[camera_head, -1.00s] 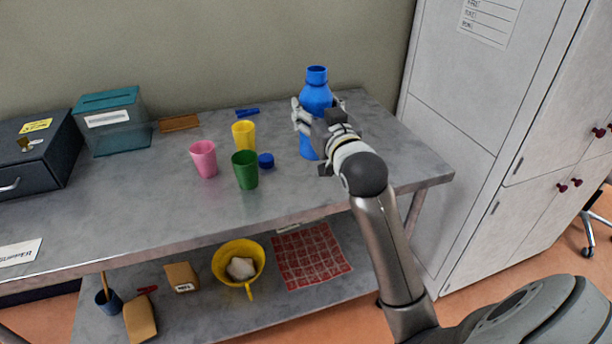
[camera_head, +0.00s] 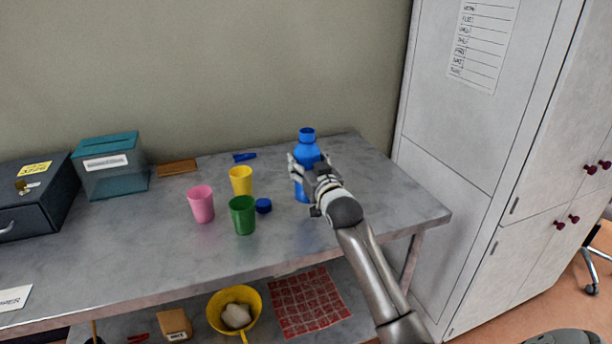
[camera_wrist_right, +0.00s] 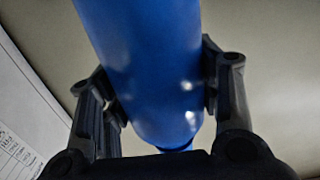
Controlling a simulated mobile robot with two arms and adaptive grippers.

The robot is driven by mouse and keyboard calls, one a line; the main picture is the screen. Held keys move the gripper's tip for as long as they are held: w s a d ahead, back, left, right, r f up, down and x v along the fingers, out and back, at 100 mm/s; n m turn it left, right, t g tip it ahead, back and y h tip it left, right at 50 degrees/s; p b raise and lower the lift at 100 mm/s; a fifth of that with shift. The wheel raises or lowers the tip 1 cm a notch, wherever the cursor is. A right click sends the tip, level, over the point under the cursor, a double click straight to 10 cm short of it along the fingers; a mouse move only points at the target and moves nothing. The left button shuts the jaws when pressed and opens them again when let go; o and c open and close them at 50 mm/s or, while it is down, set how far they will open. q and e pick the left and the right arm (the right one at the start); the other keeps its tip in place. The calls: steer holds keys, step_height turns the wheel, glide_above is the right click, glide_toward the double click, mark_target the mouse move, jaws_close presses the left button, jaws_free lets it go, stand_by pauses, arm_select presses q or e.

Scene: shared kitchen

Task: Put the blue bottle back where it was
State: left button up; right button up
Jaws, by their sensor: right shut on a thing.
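The blue bottle (camera_head: 306,156) is upright at the right part of the grey table. My right gripper (camera_head: 305,171) is shut around its body, with the arm coming from the lower right. I cannot tell whether its base touches the tabletop or hangs slightly above it. In the right wrist view the bottle (camera_wrist_right: 150,70) fills the space between the two dark fingers (camera_wrist_right: 160,95). A small blue cap (camera_head: 263,205) lies on the table to the left of the bottle. My left gripper is not in view.
Yellow (camera_head: 241,180), pink (camera_head: 201,204) and green (camera_head: 243,215) cups stand left of the bottle. A blue clip-like object (camera_head: 244,157) lies behind them. A teal-lidded box (camera_head: 112,168) is farther left. Tabletop right of the bottle is clear, with a tall white cabinet (camera_head: 450,170) beyond.

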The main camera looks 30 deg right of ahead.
steer(key=shift+w+d+f, duration=0.2)
steer(key=shift+w+f, duration=0.2)
steer(key=shift+f, duration=0.1)
steer(key=shift+w+d+f, duration=0.2)
steer(key=shift+w+f, duration=0.15)
steer(key=shift+f, duration=0.15)
step_height(320, 180, down, 2)
steer(key=shift+f+p, duration=0.2)
steer(key=shift+p, duration=0.1)
steer(key=shift+f, duration=0.2)
steer(key=shift+f, duration=0.15)
steer(key=o, duration=1.2)
steer(key=shift+f, duration=0.1)
steer(key=shift+s+a, duration=0.1)
steer(key=shift+s, duration=0.05)
steer(key=b+v, duration=0.1)
steer(key=v, duration=1)
steer(key=shift+s, duration=0.4)
